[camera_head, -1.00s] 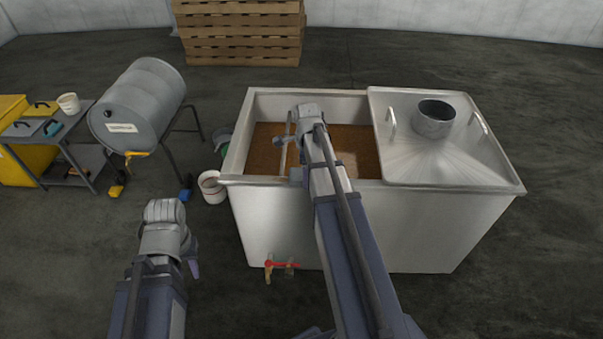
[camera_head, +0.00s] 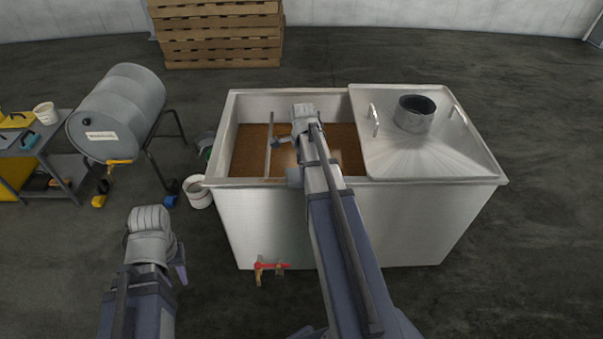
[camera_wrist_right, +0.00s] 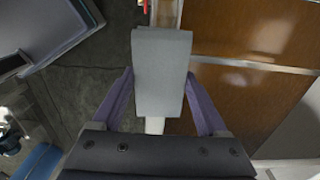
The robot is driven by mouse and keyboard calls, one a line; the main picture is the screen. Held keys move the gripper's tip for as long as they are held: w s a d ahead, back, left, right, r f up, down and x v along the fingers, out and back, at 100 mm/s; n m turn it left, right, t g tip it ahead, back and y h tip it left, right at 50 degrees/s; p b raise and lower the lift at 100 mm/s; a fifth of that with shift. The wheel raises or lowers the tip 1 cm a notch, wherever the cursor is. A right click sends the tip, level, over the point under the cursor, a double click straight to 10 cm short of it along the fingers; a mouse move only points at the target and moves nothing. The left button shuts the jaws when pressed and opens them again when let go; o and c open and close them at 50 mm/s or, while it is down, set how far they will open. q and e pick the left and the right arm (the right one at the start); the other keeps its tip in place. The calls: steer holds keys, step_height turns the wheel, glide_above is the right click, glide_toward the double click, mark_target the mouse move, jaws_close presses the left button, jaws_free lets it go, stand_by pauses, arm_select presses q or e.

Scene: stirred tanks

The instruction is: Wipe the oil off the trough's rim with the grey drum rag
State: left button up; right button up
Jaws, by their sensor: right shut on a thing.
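The steel trough (camera_head: 345,225) stands in the middle of the head view, with brown liquid inside. Its front rim (camera_head: 420,182) faces me. My right arm reaches over this rim. In the right wrist view my right gripper (camera_wrist_right: 160,88) is shut on the folded grey rag (camera_wrist_right: 162,65), which lies over the rim (camera_wrist_right: 156,125). The rag (camera_head: 294,177) shows as a small grey block at the rim in the head view. The rim just beyond the rag looks brownish (camera_wrist_right: 168,14); the rag hides the part under it. My left gripper (camera_head: 178,268) hangs left of the trough, its jaws unclear.
A lid with a round collar (camera_head: 415,115) covers the trough's right part. A bar (camera_head: 269,145) crosses the open part. A red-handled valve (camera_head: 270,266) juts from the front. A white bucket (camera_head: 198,192), a grey drum (camera_head: 118,112) and a side table stand left. Pallets (camera_head: 218,35) are behind.

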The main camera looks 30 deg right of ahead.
mark_target(290, 174)
steer(key=shift+w+a, duration=0.5)
steer(key=shift+a, duration=0.35)
steer(key=shift+w+a, duration=0.5)
steer(key=shift+a, duration=0.35)
steer(key=shift+w+a, duration=0.55)
steer(key=shift+a, duration=0.2)
steer(key=shift+w+a, duration=0.5)
steer(key=shift+a, duration=0.25)
steer(key=shift+a, duration=0.1)
steer(key=shift+w+a+f, duration=0.1)
steer(key=shift+w+a, duration=0.35)
steer(key=shift+a, duration=0.35)
steer(key=shift+w+a, duration=0.45)
steer(key=shift+a, duration=0.3)
steer(key=shift+w+a, duration=0.55)
steer(key=shift+a, duration=0.25)
steer(key=shift+w+a, duration=0.5)
steer(key=shift+a, duration=0.25)
